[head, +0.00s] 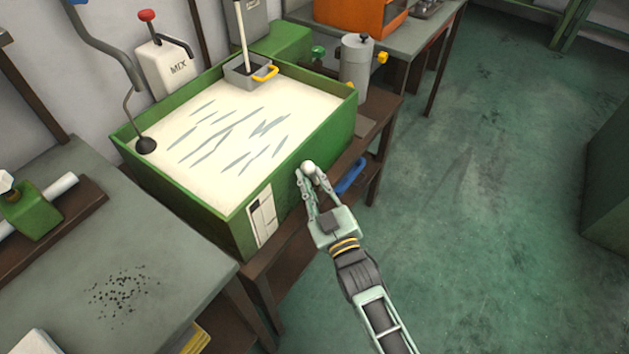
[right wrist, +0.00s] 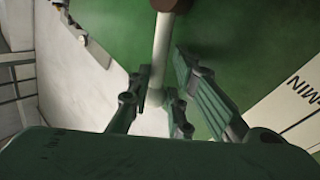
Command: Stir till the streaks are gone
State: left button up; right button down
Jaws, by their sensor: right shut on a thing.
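A green tank (head: 228,235) holds cream-coloured liquid (head: 290,110) with several grey streaks (head: 225,142) across its middle. A dark, round-ended stirrer (head: 146,145) on a bent grey arm dips into the liquid's left corner. A white box marked MIX (head: 168,68) with a red-knobbed lever (head: 147,15) stands behind the tank. My right gripper (head: 314,180) is at the tank's front right side, shut on a pale handle (head: 309,167). In the right wrist view the handle (right wrist: 161,58) passes between the fingers (right wrist: 165,100), with a brown part at its far end. My left gripper is out of view.
A grey box (head: 245,72) with a yellow handle sits at the tank's back rim. A grey canister (head: 356,65) stands right of the tank. A blue handle (head: 351,176) shows beside my gripper. A grey table (head: 160,240) is at left; the floor (head: 500,200) at right is clear.

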jog(key=shift+s+f, duration=0.1)
jog(key=shift+f, duration=0.2)
jog(key=c, duration=2)
grip_release()
jog(key=shift+o, duration=1.3)
jog(key=shift+d+r, duration=0.1)
jog(key=shift+r, duration=0.1)
jog(key=v, duration=1.2)
